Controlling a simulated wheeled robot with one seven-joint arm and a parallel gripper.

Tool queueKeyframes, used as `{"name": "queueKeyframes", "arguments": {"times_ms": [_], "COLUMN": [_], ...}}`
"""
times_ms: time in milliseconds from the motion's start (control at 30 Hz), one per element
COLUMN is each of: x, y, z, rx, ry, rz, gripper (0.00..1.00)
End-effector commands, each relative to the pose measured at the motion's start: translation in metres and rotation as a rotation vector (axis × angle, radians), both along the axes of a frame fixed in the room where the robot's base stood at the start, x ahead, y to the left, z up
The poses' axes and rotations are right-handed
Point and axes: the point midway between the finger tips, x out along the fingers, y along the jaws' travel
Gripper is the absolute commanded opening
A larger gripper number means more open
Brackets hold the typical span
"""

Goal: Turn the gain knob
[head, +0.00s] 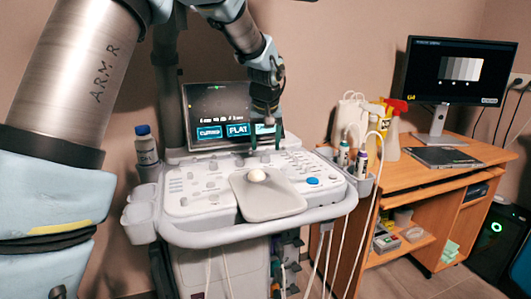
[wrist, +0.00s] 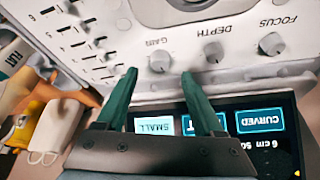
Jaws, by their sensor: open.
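The gain knob (wrist: 160,61), a small pale knob with a pointer line, sits on the white ultrasound console beside its GAIN label in the wrist view. My gripper (wrist: 158,74) is open and empty, its two green fingers pointing at the panel. In the wrist view the knob appears between and just past the fingertips; I cannot tell whether they touch it or how high they are. In the head view my gripper (head: 264,142) is over the back right of the console (head: 210,190), in front of the screen, and I cannot single out the gain knob there.
The depth knob (wrist: 213,51) and focus knob (wrist: 271,43) lie right of the gain knob in the wrist view. Slider rows (wrist: 85,40) are at left. The console screen (head: 215,115) stands close behind my gripper. Probes (head: 361,163) hang at the console's right, and a bottle (head: 146,150) stands left.

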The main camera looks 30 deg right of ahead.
Motion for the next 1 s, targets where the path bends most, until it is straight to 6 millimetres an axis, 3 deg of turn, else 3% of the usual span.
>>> {"name": "queueKeyframes", "arguments": {"times_ms": [100,300,633,1000], "x": [0.007,0.014,0.015,0.015], "y": [-0.003,-0.006,-0.007,-0.007], "z": [-0.019,-0.036,-0.040,-0.040], "rx": [0.001,0.000,-0.002,-0.001], "ry": [0.002,0.000,0.000,0.001], "rz": [0.001,0.001,0.001,0.001], "gripper": [0.69,0.69,0.69,0.29]}}
